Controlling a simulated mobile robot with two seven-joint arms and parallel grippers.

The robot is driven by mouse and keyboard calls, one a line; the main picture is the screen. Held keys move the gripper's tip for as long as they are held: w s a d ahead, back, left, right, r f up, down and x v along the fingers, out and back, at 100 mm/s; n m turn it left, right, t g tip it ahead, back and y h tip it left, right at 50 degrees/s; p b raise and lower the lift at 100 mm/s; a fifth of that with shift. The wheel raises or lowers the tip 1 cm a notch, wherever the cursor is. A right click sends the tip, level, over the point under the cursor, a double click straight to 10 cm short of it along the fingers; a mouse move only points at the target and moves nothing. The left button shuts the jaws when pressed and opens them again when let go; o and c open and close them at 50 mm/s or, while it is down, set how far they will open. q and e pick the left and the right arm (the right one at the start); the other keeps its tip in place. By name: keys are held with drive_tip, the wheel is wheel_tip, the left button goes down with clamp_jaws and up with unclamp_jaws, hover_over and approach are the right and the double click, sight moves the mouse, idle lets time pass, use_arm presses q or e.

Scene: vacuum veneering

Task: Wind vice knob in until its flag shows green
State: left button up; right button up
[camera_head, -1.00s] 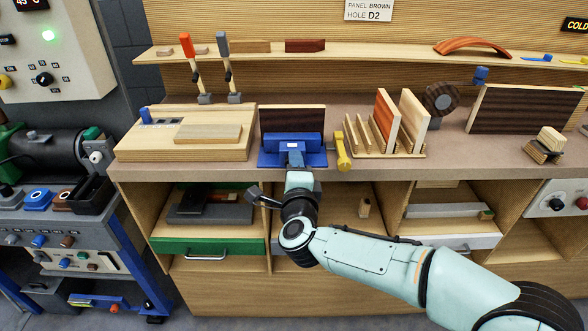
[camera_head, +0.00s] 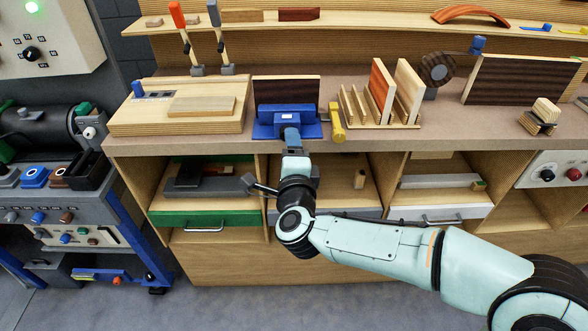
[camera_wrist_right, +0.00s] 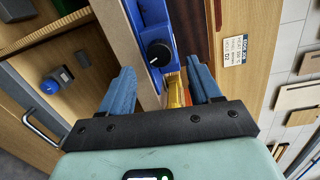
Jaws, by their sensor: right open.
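The blue vice (camera_head: 265,128) stands at the front of the bench, with a dark brown panel (camera_head: 287,90) upright behind it. In the right wrist view the vice (camera_wrist_right: 172,28) shows its round black knob (camera_wrist_right: 159,53) with a white mark. My right gripper (camera_wrist_right: 160,82) is open, its two blue fingers spread. The knob appears between and just beyond the fingertips, with no contact visible. In the head view the right gripper (camera_head: 291,137) is in front of the vice and hides the knob. No green flag can be made out. My left gripper is not in view.
A yellow tool (camera_head: 337,122) is right beside the vice and also shows past the fingers in the wrist view (camera_wrist_right: 175,92). A wooden rack (camera_head: 385,119) with upright boards stands further right. A wooden fixture (camera_head: 130,120) is at left. A green drawer (camera_head: 210,219) is below.

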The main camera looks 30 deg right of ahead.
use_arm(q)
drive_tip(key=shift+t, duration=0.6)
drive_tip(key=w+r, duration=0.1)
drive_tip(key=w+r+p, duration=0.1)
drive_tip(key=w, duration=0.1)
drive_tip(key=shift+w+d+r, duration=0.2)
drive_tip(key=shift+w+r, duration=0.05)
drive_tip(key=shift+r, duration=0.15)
use_arm(e)
drive_tip(key=v, duration=0.9)
